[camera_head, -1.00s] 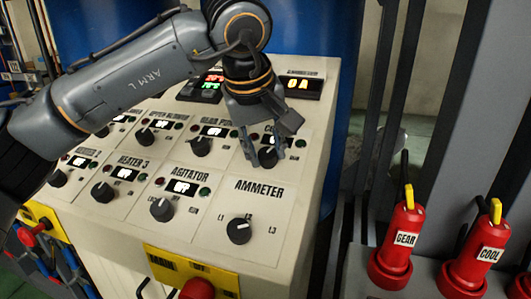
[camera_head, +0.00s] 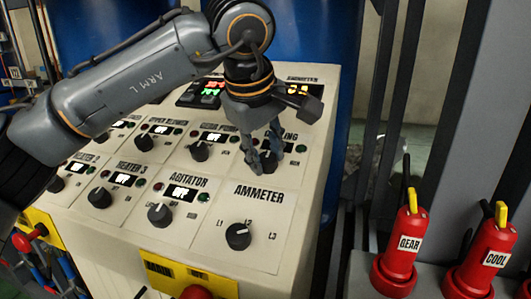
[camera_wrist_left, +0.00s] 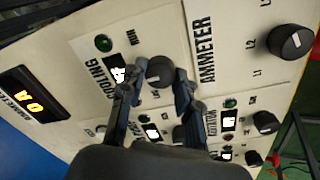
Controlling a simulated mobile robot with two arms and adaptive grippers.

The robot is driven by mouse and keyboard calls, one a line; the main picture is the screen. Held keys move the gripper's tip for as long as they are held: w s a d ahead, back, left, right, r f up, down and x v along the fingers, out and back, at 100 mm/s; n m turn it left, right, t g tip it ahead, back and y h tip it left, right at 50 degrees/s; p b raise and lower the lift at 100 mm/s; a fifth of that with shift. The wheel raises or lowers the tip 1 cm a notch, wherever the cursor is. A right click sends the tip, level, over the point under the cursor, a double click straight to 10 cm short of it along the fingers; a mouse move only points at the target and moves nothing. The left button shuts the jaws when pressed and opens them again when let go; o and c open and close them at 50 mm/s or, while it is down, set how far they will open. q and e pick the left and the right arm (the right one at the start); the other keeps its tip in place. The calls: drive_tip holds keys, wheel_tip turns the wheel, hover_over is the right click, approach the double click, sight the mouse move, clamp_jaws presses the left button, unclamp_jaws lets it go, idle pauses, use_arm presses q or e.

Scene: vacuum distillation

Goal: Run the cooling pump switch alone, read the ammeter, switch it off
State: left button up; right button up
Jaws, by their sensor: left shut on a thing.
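The black cooling knob (camera_head: 269,161) sits on the cream panel under the COOLING label, mostly behind my fingers in the head view. My left gripper (camera_head: 262,160) is shut on it. In the left wrist view the cooling knob (camera_wrist_left: 160,72) shows between the fingertips. The cooling display (camera_wrist_left: 118,75) is washed out and I cannot read it; the green lamp (camera_wrist_left: 103,43) beside it looks dim. The ammeter display (camera_wrist_left: 33,95) reads 0 A in orange. The ammeter selector knob (camera_head: 238,236) stands below, with L1, L2 and L3 around it. My right gripper is not in view.
Close by are the agitator knob (camera_head: 160,214), gear pump knob (camera_head: 200,150) and heater 3 knob (camera_head: 100,198). A red button (camera_head: 195,292) is at the panel's front. Red GEAR (camera_head: 403,245) and COOL (camera_head: 480,262) handles stand right.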

use_arm(q)
drive_tip(key=o, duration=1.1)
drive_tip(key=shift+o, duration=0.2)
drive_tip(key=v, duration=1.2)
